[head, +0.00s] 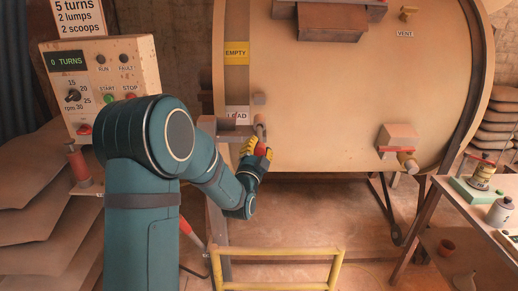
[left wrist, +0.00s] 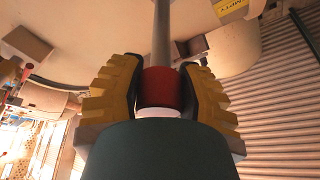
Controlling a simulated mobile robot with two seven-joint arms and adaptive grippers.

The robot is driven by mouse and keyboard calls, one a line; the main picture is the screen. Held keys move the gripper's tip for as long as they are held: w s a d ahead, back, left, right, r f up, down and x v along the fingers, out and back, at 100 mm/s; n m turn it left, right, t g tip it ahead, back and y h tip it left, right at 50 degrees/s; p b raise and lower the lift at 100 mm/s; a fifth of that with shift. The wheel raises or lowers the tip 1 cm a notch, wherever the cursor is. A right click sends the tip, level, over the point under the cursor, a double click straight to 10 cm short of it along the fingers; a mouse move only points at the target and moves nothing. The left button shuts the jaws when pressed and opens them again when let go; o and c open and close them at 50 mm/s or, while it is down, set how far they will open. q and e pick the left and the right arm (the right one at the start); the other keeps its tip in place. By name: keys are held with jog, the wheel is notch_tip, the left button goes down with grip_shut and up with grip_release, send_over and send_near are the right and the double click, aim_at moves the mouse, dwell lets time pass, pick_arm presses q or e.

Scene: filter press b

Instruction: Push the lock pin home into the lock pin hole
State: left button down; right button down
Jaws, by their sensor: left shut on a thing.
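The lock pin (left wrist: 161,35) is a grey rod with a red collar (left wrist: 160,86) in the left wrist view. Its far end runs out of the top of that view. My left gripper (left wrist: 160,88) is shut on the red collar, one yellow padded finger on each side. I cannot make out the lock pin hole or how deep the pin sits. My right gripper is not in view.
The large tan drum (head: 340,100) fills the middle. A control box (head: 100,80) stands at the left, a yellow rail (head: 280,252) below, and a side table (head: 480,200) at the right. A block with a red strip (head: 398,137) juts from the drum's lower right.

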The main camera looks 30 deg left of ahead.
aim_at(259, 130)
pick_arm(q)
jog(key=shift+w+a, duration=0.9)
jog(key=shift+w, duration=0.55)
jog(key=shift+w+a, duration=0.9)
jog(key=shift+w, duration=0.6)
jog(key=shift+w+a, duration=0.9)
jog(key=shift+w, duration=0.55)
dwell(0.5)
jog(key=c, duration=0.5)
grip_release()
jog(key=shift+c, duration=0.2)
jog(key=v, duration=1.2)
